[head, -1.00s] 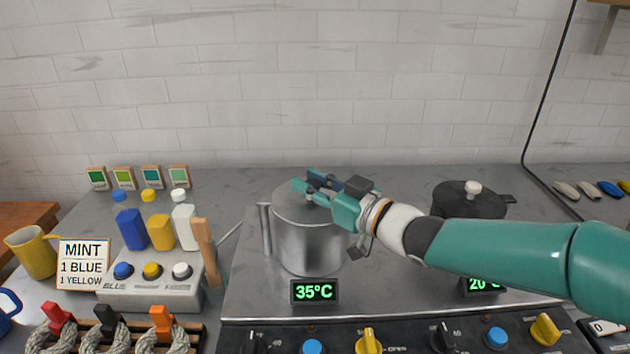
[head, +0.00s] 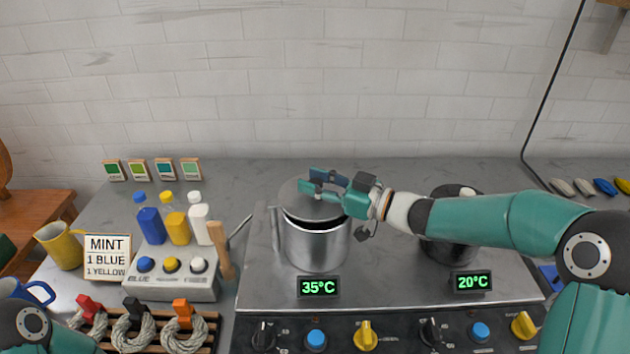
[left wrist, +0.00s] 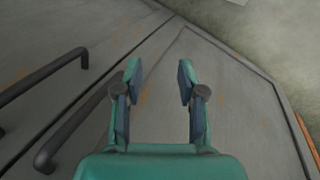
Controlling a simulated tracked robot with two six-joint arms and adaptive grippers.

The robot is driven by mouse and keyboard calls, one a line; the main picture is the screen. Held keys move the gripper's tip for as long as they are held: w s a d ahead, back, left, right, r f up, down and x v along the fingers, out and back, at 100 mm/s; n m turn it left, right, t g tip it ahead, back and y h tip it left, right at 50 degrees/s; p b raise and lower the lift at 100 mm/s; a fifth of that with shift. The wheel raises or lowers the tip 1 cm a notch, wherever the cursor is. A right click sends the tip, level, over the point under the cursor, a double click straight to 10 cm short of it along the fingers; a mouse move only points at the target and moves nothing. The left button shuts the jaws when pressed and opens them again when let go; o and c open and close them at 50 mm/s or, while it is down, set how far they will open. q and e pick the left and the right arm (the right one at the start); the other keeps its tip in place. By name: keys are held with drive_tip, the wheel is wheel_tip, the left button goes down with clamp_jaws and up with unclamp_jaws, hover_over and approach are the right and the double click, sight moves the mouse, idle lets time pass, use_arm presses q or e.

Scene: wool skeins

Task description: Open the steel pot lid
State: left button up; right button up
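The steel pot (head: 316,250) stands on the left part of the steel hob, above the 35°C display. Its lid (head: 308,207) is raised and tilted, with a dark gap showing between lid and rim at the front. My right gripper (head: 322,184) is at the top of the lid, around where its knob sits. The fingers look closed on the knob, which they hide. My left gripper (left wrist: 158,90) is open and empty in the left wrist view, facing a grey panel with dark bar handles. In the head view only part of my left arm shows at the lower left.
A dark pot (head: 452,240) stands behind my right arm, above the 20°C display (head: 473,282). Left of the hob are dye bottles (head: 176,227), a button box (head: 170,280), a wooden paddle (head: 222,250) and a MINT card (head: 106,258). The counter behind the pot is clear.

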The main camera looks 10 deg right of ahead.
drive_tip(key=shift+o, duration=0.7)
drive_tip(key=v, duration=1.2)
drive_tip(key=shift+f, duration=0.1)
